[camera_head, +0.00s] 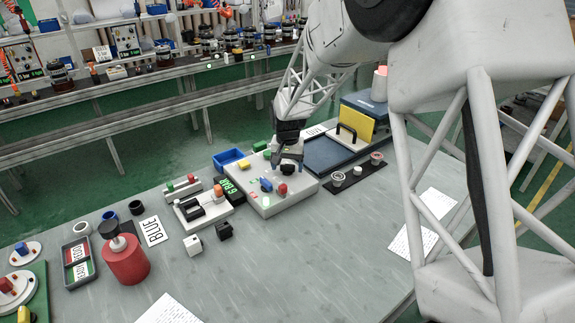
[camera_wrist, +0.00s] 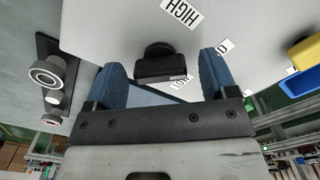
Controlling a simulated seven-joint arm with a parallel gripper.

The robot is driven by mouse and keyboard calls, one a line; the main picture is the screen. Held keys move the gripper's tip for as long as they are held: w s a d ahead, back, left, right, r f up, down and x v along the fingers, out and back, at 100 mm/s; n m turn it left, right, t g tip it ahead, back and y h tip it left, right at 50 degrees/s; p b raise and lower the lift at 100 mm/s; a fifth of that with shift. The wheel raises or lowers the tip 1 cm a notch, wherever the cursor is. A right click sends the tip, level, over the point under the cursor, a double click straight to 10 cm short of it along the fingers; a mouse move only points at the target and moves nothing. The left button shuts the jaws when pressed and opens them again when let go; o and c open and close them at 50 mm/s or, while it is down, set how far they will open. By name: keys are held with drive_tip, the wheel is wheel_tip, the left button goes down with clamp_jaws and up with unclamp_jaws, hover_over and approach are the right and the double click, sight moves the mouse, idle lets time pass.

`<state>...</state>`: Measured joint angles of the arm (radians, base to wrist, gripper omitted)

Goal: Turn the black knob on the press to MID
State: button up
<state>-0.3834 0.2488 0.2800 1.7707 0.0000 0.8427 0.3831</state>
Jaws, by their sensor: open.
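The black knob (camera_wrist: 160,65) stands on a pale panel (camera_wrist: 110,25) in the wrist view. The HIGH label (camera_wrist: 180,12) lies above it in the picture. Another label (camera_wrist: 225,46), of which only a D shows, is partly behind the right finger. The LOW label (camera_wrist: 181,82) is partly covered below the knob. My gripper (camera_wrist: 164,72) is open, a blue finger on either side of the knob, with gaps visible. In the head view my gripper (camera_head: 288,158) is over the pale panel box (camera_head: 296,198). I cannot tell which label the knob points to.
A dark strip with metal rings (camera_head: 338,179) lies right of the panel box. A red cylinder (camera_head: 126,262) stands at front left. The table's front middle is mostly clear.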

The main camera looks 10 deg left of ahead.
sight(288, 165)
drive_tip(key=shift+r, duration=0.1)
drive_tip(key=shift+r, duration=3.8)
